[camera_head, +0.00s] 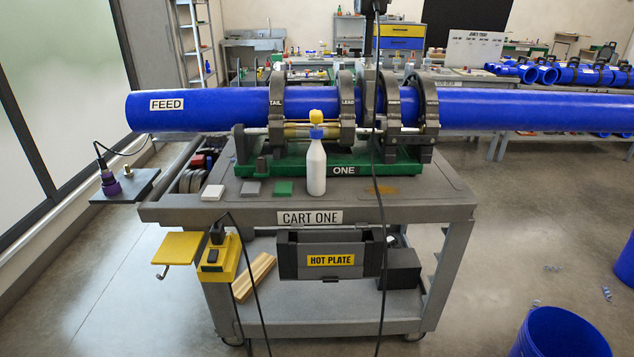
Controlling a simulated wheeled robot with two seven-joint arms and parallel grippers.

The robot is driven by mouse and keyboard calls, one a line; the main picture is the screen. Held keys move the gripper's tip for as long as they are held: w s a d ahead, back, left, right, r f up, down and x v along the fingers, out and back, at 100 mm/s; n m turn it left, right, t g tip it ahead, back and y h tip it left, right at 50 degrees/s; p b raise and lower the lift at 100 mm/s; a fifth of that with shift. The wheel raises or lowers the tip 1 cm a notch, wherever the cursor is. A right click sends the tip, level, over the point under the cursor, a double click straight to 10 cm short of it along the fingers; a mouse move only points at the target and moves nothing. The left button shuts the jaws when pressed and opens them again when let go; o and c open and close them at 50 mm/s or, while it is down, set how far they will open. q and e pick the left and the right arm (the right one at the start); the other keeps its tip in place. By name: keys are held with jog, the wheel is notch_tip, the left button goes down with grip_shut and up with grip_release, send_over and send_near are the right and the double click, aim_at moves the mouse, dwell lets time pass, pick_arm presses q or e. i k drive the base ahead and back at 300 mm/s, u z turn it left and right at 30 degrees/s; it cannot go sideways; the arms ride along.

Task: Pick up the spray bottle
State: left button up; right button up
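The spray bottle (316,166) is white with a blue collar and a yellow top. It stands upright near the front edge of the cart top (400,204), in front of the green clamp base marked ONE. Its top overlaps the lower edge of the blue pipe in the view. Neither of my grippers shows in the head view.
A long blue pipe (200,109) runs through the grey clamps (347,108) above the cart. White, grey and green pads (283,188) lie left of the bottle. A black cable (378,215) hangs down right of it. A blue bin (560,335) stands on the floor at lower right.

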aim_at(316, 157)
jog(key=u, duration=0.6)
jog(key=i, duration=0.65)
jog(key=u, duration=0.25)
